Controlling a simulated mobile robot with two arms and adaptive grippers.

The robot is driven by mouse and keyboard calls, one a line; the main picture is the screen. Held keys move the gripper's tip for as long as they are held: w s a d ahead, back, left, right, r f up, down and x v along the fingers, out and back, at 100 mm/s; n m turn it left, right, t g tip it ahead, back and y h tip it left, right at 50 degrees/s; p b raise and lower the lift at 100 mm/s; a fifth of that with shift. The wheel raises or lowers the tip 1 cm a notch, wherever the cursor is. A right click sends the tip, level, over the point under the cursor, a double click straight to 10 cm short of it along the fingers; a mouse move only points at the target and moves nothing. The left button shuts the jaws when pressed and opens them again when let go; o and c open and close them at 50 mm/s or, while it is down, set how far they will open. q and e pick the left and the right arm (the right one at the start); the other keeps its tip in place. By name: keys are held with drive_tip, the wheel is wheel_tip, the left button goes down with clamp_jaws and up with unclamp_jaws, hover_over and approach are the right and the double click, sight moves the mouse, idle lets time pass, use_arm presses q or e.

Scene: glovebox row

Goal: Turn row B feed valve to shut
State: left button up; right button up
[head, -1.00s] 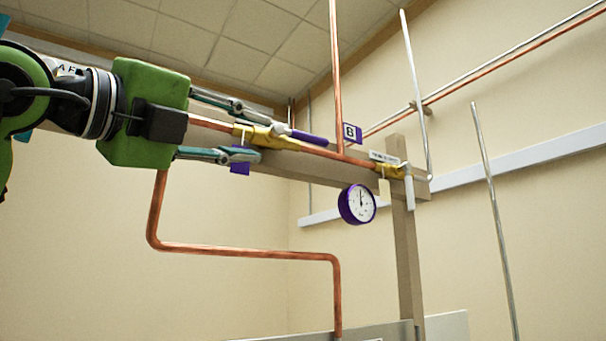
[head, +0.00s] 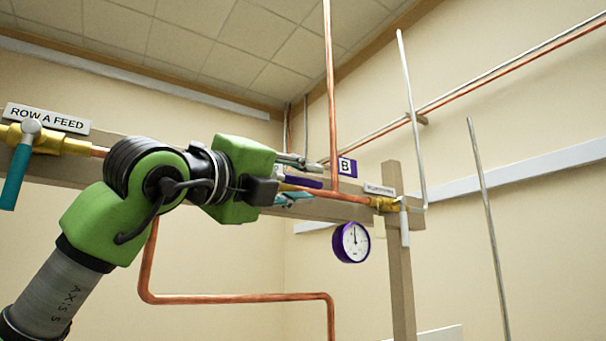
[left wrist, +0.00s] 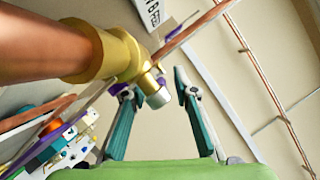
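The row B feed valve is largely hidden behind my left gripper in the head view. Its purple lever (head: 303,182) shows there, lying roughly along the copper pipe. In the left wrist view its brass body (left wrist: 122,58) fills the upper left, with a silver stem end near the fingertips. A partly cut-off label (left wrist: 150,12) is above it. My left gripper (head: 311,181) is at the valve. In the wrist view its two fingers (left wrist: 157,86) are apart, with no clear grip on the lever. My right gripper is not in view.
The row A feed valve (head: 42,140), with a teal lever hanging down, is at the left. A purple-rimmed gauge (head: 351,242) and another brass valve (head: 386,204) with a pale lever are to the right. A vertical copper pipe (head: 329,90) rises close to my gripper.

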use_arm(q)
clamp_jaws()
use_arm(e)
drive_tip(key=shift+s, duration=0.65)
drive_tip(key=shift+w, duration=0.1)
